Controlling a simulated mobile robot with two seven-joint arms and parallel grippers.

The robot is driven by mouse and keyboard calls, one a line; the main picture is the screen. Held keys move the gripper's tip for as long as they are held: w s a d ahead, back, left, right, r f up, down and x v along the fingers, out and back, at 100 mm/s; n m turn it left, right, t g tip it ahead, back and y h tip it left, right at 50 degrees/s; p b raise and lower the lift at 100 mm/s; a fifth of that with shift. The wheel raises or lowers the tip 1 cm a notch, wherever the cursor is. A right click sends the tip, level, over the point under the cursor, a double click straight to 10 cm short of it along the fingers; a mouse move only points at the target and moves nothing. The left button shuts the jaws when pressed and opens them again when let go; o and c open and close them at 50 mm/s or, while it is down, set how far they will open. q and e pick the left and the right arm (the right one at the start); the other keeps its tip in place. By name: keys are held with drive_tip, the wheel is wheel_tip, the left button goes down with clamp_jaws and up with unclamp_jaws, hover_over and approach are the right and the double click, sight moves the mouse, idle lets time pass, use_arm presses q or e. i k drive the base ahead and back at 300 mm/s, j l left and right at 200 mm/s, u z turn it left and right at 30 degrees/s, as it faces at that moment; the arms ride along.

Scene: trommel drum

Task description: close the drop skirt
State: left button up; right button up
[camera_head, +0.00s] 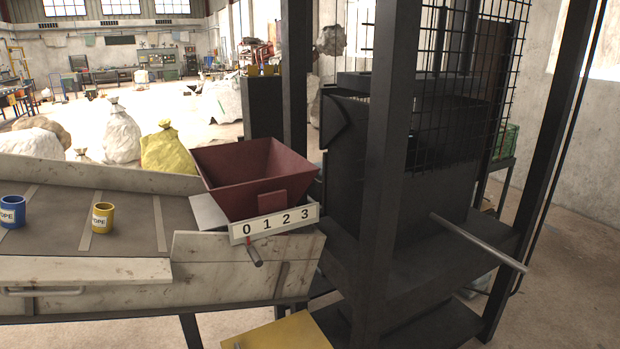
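I cannot tell for certain which part is the drop skirt. A pale panel with a bar handle (42,291) forms the front of the sloped table at the lower left. A yellow panel (285,335) with a small knob lies low at the bottom centre, cut off by the picture's edge. A dark red hopper (235,170) sits at the table's right end, above a scale plate marked 0 1 2 3 (275,222) with a short rod below it. Neither of my grippers is in view.
A black frame machine (385,150) with mesh and a protruding metal bar (480,242) stands on the right. A blue cup (12,211) and a yellow cup (103,218) stand on the table (60,235). Sacks (122,137) lie behind. Floor shows at right.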

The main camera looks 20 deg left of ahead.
sight(14, 270)
drive_tip(key=k+j, duration=0.15)
drive_tip(key=j, duration=0.2)
drive_tip(key=k+j, duration=0.15)
drive_tip(key=j, duration=0.25)
drive_tip(key=k+j, duration=0.15)
drive_tip(key=j, duration=0.2)
drive_tip(key=k+j, duration=0.15)
drive_tip(key=j, duration=0.2)
drive_tip(key=k+j, duration=0.15)
drive_tip(key=j, duration=0.2)
drive_tip(key=k+j, duration=0.15)
drive_tip(key=j, duration=0.25)
drive_tip(key=k+j, duration=0.15)
drive_tip(key=j, duration=0.2)
